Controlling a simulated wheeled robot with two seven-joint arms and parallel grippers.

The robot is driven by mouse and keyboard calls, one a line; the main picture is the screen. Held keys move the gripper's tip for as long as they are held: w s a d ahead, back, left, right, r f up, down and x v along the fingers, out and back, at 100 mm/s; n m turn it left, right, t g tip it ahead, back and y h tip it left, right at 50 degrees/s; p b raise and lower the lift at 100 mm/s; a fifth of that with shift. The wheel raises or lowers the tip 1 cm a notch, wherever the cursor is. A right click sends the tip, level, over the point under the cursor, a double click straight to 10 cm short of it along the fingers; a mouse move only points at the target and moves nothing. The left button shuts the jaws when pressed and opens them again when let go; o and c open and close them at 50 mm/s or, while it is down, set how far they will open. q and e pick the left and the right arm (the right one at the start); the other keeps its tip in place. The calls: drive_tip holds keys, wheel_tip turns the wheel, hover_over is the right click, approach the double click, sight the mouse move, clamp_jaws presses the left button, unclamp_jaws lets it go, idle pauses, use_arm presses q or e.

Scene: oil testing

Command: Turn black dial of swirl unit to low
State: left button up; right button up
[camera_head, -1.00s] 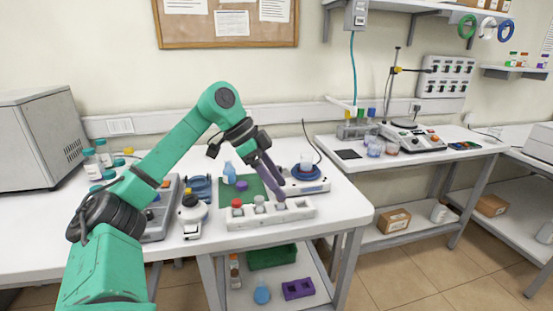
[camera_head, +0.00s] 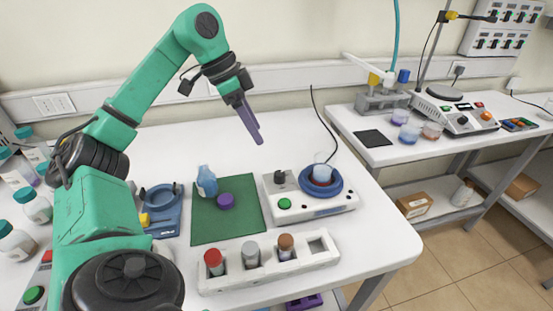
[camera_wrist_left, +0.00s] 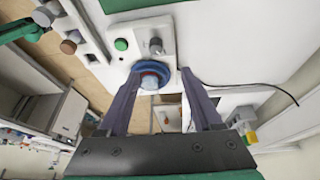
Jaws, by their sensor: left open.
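The swirl unit (camera_head: 330,203) is a white box on the table, right of the green mat. Its black dial (camera_head: 280,177) stands at the left rear of its top, behind a green button (camera_head: 285,203). A blue ring (camera_head: 322,186) on the unit holds a beaker (camera_head: 323,172). My left gripper (camera_head: 257,140) is open and empty, appearing above and left of the dial, apart from it. In the left wrist view, the dial (camera_wrist_left: 155,46) lies beyond the spread fingers (camera_wrist_left: 160,72). The dial's setting is too small to read. My right gripper is not in view.
A white rack (camera_head: 215,285) with several capped vials stands in front of the unit. The green mat (camera_head: 240,232) holds a blue bottle (camera_head: 206,182) and a purple piece (camera_head: 225,201). A black cable (camera_head: 318,120) runs behind the unit. The table behind the mat is clear.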

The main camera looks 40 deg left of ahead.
sight(280, 173)
use_arm(q)
drive_tip(key=x, duration=0.4)
drive_tip(key=b+x, duration=0.1)
drive_tip(key=x, duration=0.3)
drive_tip(key=b+x, duration=0.1)
drive_tip(key=x, duration=0.3)
drive_tip(key=shift+s+d+f, duration=0.1)
drive_tip(key=shift+s+d, duration=0.1)
drive_tip(key=shift+s, duration=0.1)
drive_tip(key=shift+d+f, duration=0.25)
drive_tip(key=shift+f, duration=0.05)
drive_tip(key=shift+w+f, duration=0.1)
drive_tip(key=shift+f, duration=0.05)
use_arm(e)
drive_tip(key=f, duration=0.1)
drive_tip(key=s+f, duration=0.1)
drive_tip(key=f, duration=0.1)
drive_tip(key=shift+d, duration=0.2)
use_arm(q)
clamp_jaws()
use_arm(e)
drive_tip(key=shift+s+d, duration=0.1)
